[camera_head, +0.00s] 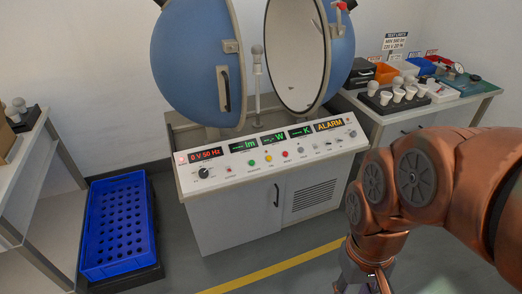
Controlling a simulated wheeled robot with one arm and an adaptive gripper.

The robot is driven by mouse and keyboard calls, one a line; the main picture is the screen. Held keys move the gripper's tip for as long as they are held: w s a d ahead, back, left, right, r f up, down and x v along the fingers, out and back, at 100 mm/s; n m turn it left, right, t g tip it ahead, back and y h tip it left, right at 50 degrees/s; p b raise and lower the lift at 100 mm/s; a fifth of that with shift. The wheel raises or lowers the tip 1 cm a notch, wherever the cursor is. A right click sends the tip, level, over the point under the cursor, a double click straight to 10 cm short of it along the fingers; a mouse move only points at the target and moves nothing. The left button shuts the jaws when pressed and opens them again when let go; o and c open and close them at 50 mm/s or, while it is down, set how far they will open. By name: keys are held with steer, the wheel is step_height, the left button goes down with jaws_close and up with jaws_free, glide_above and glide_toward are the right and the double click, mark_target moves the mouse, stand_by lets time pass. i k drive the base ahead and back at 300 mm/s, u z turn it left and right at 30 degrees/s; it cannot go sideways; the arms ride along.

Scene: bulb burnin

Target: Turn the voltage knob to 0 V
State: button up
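The voltage knob (203,173) is a black round dial at the left of the white sloping control panel (225,185). The red display (206,154) above it appears to read "0 V 50 Hz". The knob's exact pointer angle is too small to read.
An open blue sphere (190,60) holding a bulb (257,52) stands behind the panel. Other buttons and an orange ALARM sign (328,126) share the panel. A blue crate (118,228) lies on the floor at left. A bulb table (455,112) stands at right. Floor before the console is clear.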

mark_target(203, 173)
steer(key=z, duration=0.1)
steer(key=k, duration=1)
steer(key=u, duration=1.55)
steer(key=i, duration=1.45)
steer(key=z, duration=0.9)
steer(key=i, duration=0.55)
steer(key=z, duration=0.6)
